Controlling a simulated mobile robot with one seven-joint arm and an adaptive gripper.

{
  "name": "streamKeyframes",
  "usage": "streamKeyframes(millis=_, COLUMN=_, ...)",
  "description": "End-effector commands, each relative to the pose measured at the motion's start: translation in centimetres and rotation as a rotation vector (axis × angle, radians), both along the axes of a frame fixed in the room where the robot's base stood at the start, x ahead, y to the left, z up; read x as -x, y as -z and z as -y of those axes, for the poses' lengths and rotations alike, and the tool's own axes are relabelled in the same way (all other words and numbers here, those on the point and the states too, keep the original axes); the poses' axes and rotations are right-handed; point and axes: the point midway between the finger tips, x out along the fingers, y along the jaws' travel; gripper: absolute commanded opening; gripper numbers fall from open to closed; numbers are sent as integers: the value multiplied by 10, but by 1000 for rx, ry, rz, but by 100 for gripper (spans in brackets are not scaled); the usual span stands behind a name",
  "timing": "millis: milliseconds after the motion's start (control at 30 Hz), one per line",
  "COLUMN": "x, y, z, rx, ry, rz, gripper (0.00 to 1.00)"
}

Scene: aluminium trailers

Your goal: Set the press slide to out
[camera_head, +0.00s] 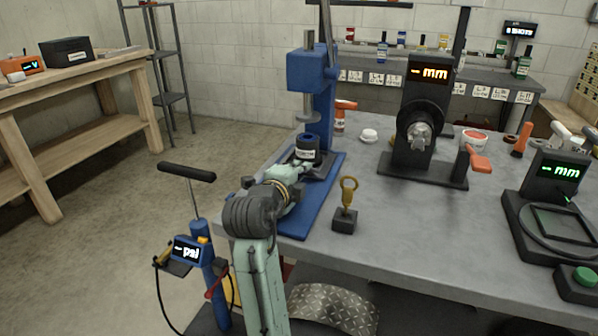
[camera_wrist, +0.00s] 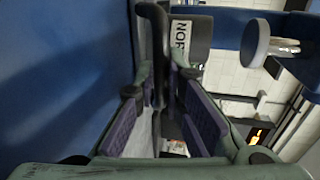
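The blue press (camera_head: 311,75) stands at the left end of the grey table. Its ram with a round pad hangs over the black labelled cylinder (camera_head: 306,148), which sits on a dark slide (camera_head: 318,163) on the blue base. My gripper (camera_head: 296,170) is low at the front of the slide, beside the cylinder. In the wrist view my gripper (camera_wrist: 165,110) has its purple-padded fingers apart. A dark upright piece (camera_wrist: 153,40) shows at the fingertips, with the labelled cylinder (camera_wrist: 190,38) just beyond. I cannot tell whether the fingers touch the dark piece.
A brass ring-topped piece on a dark block (camera_head: 345,220) stands right of the press base. A black gauge stand (camera_head: 424,125) is farther right. A blue hand pump (camera_head: 208,265) stands on the floor at the left. The table (camera_head: 440,225) is clear in its middle front.

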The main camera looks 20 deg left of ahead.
Motion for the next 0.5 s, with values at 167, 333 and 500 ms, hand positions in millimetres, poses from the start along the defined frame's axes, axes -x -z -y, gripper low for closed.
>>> streamKeyframes(millis=167, x=0, y=0, z=0, rx=0, ry=0, rz=0, gripper=0)
streamKeyframes(millis=333, x=0, y=0, z=0, rx=0, ry=0, rz=0, gripper=0)
streamKeyframes(millis=500, x=0, y=0, z=0, rx=0, ry=-1, rz=0, gripper=0)
